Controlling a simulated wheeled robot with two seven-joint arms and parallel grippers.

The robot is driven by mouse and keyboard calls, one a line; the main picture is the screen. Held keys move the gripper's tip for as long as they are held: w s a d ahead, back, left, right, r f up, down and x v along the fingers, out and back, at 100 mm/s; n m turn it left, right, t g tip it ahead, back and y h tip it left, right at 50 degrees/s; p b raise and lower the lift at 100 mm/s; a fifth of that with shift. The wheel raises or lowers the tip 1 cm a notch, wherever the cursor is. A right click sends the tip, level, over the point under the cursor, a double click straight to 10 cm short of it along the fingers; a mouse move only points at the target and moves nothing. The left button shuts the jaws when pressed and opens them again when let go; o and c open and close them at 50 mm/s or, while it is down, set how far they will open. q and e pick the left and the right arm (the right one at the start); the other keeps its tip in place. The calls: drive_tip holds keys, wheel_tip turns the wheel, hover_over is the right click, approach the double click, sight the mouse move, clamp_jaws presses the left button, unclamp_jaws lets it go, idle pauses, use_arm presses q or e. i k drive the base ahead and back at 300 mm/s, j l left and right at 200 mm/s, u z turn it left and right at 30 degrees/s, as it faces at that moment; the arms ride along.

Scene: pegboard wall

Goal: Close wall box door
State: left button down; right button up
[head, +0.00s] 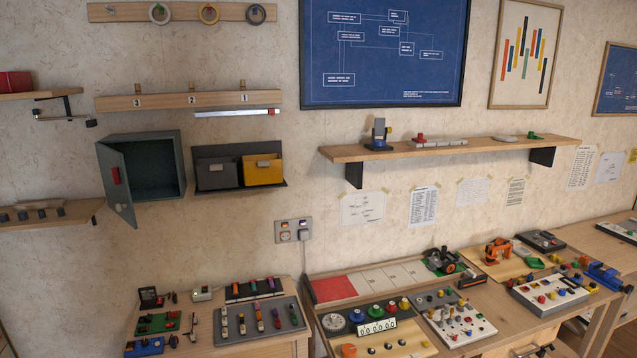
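The wall box (153,166) is a grey-green metal box fixed to the wall on the left, and its dark inside looks empty. Its door (118,199) is hinged on the box's left side and stands open, swung out towards me. A red handle or latch (116,175) sits on the door's upper part. Neither of my grippers shows in the head view, so nothing is seen touching the door.
A holder with a grey bin (215,174) and a yellow bin (263,171) hangs right of the box. A numbered peg rail (163,101) is above it. A wooden shelf (52,218) is at lower left. Tables with several small parts stand below, including a grey tray (290,338).

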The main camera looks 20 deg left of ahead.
sight(118, 197)
drive_tip(key=u, duration=1.55)
